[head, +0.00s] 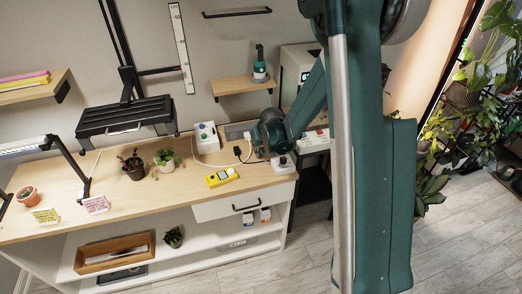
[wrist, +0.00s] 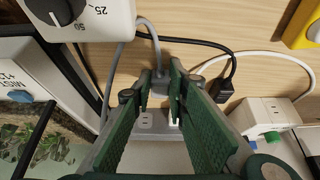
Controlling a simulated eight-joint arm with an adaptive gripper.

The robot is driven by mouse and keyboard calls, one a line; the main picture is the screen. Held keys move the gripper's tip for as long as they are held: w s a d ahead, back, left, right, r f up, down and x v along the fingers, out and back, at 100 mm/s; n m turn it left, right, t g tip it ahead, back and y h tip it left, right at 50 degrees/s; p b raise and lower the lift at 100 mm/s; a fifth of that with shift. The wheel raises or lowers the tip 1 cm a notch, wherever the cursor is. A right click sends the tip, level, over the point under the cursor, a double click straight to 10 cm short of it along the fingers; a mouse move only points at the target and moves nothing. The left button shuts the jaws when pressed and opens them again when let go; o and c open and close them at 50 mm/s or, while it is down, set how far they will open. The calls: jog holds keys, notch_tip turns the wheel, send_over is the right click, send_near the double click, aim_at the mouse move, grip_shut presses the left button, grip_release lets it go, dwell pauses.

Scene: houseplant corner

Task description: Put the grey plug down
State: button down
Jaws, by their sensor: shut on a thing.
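My gripper (wrist: 158,92) points down at the bench, its two green fingers closed in on the grey plug (wrist: 160,80). A grey cable runs from the plug toward the top of the wrist view. Below the fingertips is a pale socket strip (wrist: 146,122); I cannot tell whether the plug touches it. In the head view my gripper (head: 268,150) is over the right end of the bench, and the plug is too small or hidden to make out there. The strip (head: 238,131) shows at the wall.
A white dial box (head: 282,165), a black plug (wrist: 229,76) on its cable, a button box (head: 206,137) and a yellow device (head: 221,177) stand close by. A white misting panel (wrist: 22,78) is at left in the wrist view. Bare wood (head: 190,195) lies in front.

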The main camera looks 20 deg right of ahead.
jog(key=c, duration=2.7)
grip_release()
jog(key=shift+s+f, duration=0.15)
jog(key=shift+f, duration=0.15)
jog(key=o, duration=0.4)
jog(key=shift+f, duration=0.15)
jog(key=shift+o, duration=0.2)
jog(key=shift+r, duration=0.25)
jog(key=shift+r+p, duration=0.55)
jog(key=shift+p, duration=0.15)
jog(key=p+v, duration=0.1)
jog(key=v, duration=1)
jog(key=shift+r+p, duration=0.3)
jog(key=shift+r, duration=0.15)
